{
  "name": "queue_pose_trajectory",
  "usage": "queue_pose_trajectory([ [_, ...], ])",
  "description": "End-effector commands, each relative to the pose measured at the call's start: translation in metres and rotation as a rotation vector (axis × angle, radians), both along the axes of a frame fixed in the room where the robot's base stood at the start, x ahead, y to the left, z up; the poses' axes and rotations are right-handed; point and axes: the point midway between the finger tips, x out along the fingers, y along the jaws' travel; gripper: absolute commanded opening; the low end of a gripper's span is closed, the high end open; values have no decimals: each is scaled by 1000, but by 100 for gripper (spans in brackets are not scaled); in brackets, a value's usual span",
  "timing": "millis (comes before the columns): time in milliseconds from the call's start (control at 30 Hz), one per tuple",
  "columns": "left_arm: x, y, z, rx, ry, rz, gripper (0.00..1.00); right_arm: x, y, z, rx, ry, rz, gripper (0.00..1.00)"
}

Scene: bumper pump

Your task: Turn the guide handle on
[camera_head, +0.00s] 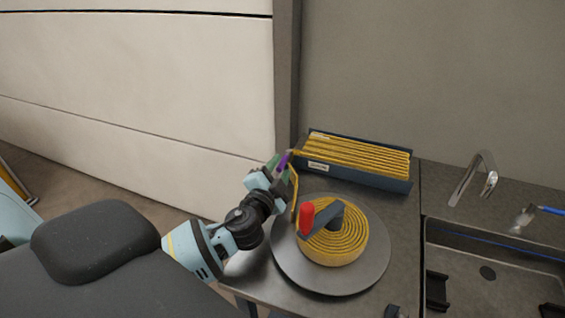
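A round grey turntable (283,262) on the counter bears a coil of yellow strip (352,251). A dark blue arm (323,219) with an upright red handle (307,217) lies over the coil's top left. My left gripper (279,166) is just up and left of the turntable, with green fingertips. A small purple piece (284,160) shows between or just behind the fingertips, at the end of the yellow strip's bend (294,188). I cannot tell whether the fingers grip it. Which part is the guide handle is not clear. My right gripper is out of view.
A dark blue box (372,181) holding several yellow strips stands behind the turntable against the wall. A sink (474,259) with a chrome tap (486,172) is at the right. A blue-handled tool (548,210) lies near the right edge. A pale panel wall (140,90) is at the left.

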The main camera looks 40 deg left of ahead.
Motion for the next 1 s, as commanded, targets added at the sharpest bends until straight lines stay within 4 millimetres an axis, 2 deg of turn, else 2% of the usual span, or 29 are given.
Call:
queue_pose_trajectory([
  [100,15,3,1,-1,-2,-1,37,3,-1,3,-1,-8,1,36],
  [233,25,6,1,0,-1,-1,37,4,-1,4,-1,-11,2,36],
  [600,29,7,0,0,0,-1,37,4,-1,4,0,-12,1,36],
  [900,29,7,0,0,1,-1,0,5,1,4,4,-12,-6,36],
  [1000,29,7,0,0,1,-1,0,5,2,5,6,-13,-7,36],
])
